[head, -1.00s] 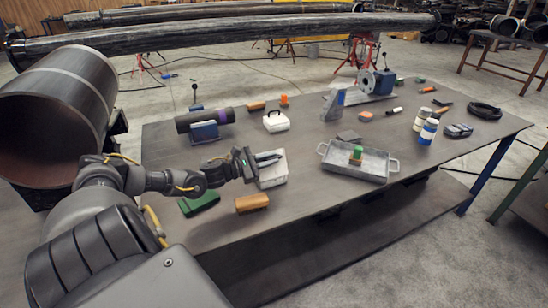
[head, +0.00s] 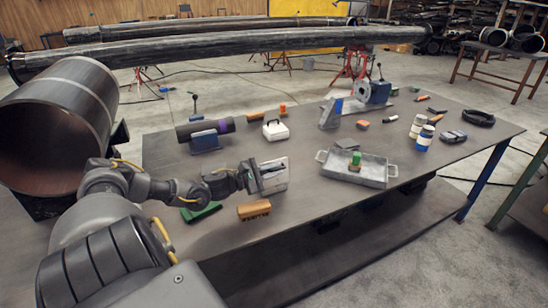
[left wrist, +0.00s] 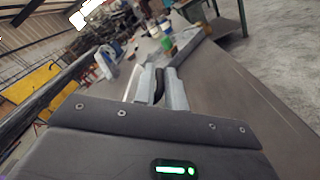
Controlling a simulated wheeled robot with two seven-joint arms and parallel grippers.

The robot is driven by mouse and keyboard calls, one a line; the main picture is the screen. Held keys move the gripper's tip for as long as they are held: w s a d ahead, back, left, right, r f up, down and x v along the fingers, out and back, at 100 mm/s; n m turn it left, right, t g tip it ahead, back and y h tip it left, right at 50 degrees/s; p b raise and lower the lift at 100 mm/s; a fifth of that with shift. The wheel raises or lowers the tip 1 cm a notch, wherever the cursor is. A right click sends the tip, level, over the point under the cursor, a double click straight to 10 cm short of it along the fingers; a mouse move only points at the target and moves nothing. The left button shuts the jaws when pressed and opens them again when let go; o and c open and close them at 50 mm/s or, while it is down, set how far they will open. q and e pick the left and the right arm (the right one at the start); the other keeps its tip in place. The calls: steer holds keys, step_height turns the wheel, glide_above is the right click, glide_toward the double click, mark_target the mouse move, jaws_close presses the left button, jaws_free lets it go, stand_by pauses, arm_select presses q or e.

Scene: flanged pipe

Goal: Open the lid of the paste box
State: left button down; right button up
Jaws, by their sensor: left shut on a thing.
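The paste box appears to be the pale, low box (head: 277,178) on the near left part of the table in the head view. My left gripper (head: 258,177) is at its left side and partly covers it. In the left wrist view, the fingers of my left gripper (left wrist: 162,88) are closed around a dark, narrow piece (left wrist: 158,86), which looks like a handle on the lid. A pale edge shows just left of the fingers. I cannot tell clearly whether the lid is raised. My right gripper is not in view.
A green block (head: 200,212) and a brown brush (head: 254,209) lie in front of the gripper. A metal tray (head: 374,180) stands to the right. The table's front right is clear.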

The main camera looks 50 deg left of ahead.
arm_select(q)
steer(key=c, duration=1.5)
jaws_free()
steer(key=shift+s+a+f, duration=0.1)
steer(key=shift+f, duration=0.55)
steer(key=shift+a, duration=0.1)
steer(key=shift+s+a, duration=0.1)
steer(key=shift+s, duration=0.3)
steer(key=v, duration=1)
steer(key=shift+r+b, duration=0.35)
steer(key=shift+w, duration=0.1)
